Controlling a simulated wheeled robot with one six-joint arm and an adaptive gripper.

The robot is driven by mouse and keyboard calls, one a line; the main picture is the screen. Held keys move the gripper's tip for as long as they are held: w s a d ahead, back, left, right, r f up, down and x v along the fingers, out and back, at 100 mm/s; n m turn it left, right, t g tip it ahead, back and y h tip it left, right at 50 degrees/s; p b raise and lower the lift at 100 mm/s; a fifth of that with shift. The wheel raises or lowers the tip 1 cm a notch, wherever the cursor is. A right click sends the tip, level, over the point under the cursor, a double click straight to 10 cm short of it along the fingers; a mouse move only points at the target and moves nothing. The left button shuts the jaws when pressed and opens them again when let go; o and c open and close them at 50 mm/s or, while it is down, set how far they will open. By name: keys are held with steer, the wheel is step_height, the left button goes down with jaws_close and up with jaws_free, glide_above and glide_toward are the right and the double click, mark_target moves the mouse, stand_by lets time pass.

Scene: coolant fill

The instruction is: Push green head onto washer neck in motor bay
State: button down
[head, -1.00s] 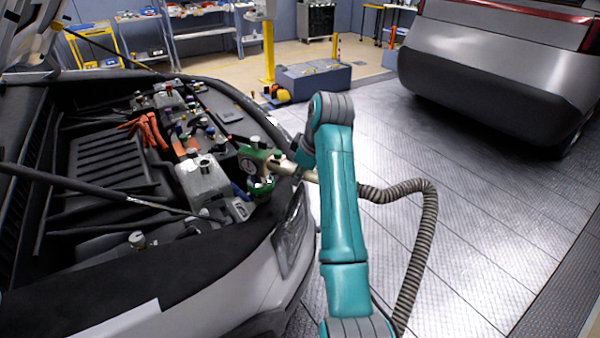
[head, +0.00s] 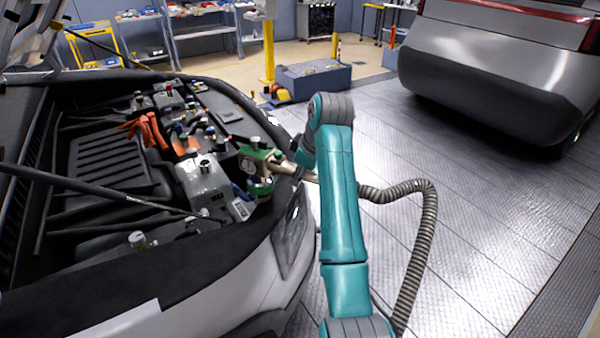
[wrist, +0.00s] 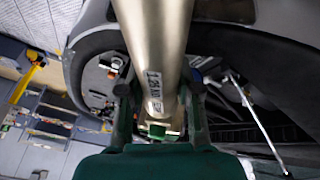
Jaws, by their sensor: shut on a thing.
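The green head (head: 258,154), with a round gauge on its side, sits over the right edge of the open motor bay. A pale metal handle (head: 284,166) runs from it to my gripper (head: 300,165), which is small and partly hidden by my arm. In the wrist view my gripper (wrist: 160,112) is shut around the metal handle (wrist: 155,40), which carries a white printed label. A small green part (wrist: 157,130) shows beyond it. A second green piece (head: 260,186) is just below the head. The washer neck cannot be made out, so I cannot tell whether the head touches it.
A grey reservoir (head: 203,182) with a capped top stands just left of the head. Orange cables (head: 150,130) lie farther in the bay. A ribbed hose (head: 430,215) hangs to the right of my arm. A second vehicle (head: 490,75) stands at right, with open floor between.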

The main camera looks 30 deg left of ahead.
mark_target(307, 173)
steer(key=shift+f, duration=1.85)
steer(key=c, duration=0.7)
jaws_free()
steer(key=shift+v, duration=3.75)
steer(key=shift+d, duration=0.15)
